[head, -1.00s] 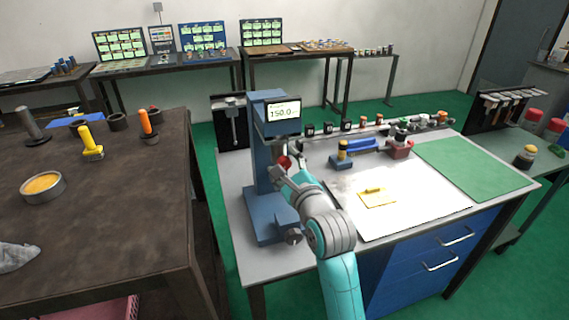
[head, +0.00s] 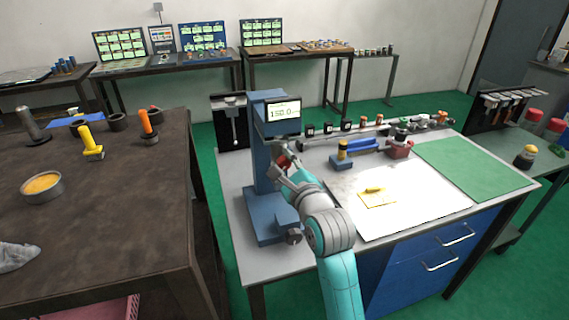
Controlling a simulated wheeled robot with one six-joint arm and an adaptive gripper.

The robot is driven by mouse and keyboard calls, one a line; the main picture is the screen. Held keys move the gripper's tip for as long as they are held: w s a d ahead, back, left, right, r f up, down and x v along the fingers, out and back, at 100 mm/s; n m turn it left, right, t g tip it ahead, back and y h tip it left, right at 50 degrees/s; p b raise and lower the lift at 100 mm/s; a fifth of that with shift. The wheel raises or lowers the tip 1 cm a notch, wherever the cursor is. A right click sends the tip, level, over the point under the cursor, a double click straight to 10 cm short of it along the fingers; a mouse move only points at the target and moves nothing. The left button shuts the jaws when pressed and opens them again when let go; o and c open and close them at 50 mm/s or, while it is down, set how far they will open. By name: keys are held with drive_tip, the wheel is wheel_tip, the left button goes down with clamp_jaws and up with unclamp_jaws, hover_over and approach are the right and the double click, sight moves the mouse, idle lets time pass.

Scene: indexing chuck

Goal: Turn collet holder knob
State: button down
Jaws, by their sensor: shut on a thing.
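A blue machine (head: 262,150) stands upright at the left end of the grey workbench, with a lit display (head: 284,111) at its top that appears to read 150.0. A red knob (head: 284,160) shows on its front, partly hidden by my gripper. My gripper (head: 282,167) is at this knob and appears shut on it, though the fingertips are small and partly hidden. A dark round knob (head: 293,237) sits low on the machine's base (head: 268,221), apart from my gripper.
A yellow piece (head: 375,190) lies on a white sheet (head: 410,195) to the right. A blue-and-red vise-like tool (head: 398,149) and several small holders stand behind it. A green mat (head: 470,165) is clear. A brown table (head: 110,220) stands at left.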

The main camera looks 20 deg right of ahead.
drive_tip(key=n, duration=0.4)
drive_tip(key=shift+n, duration=0.4)
drive_tip(key=n, duration=0.5)
drive_tip(key=shift+f+g, duration=0.15)
drive_tip(key=shift+g, duration=0.15)
drive_tip(key=n+h, duration=0.1)
drive_tip(key=n, duration=0.8)
drive_tip(key=shift+n, duration=0.3)
drive_tip(key=n, duration=0.4)
drive_tip(key=shift+f+h, duration=0.1)
drive_tip(key=shift+h, duration=0.2)
drive_tip(key=n, duration=0.4)
drive_tip(key=shift+n, duration=0.4)
drive_tip(key=n, duration=0.5)
drive_tip(key=shift+d, duration=0.1)
drive_tip(key=shift+n+t, duration=0.4)
drive_tip(key=shift+n, duration=1.9)
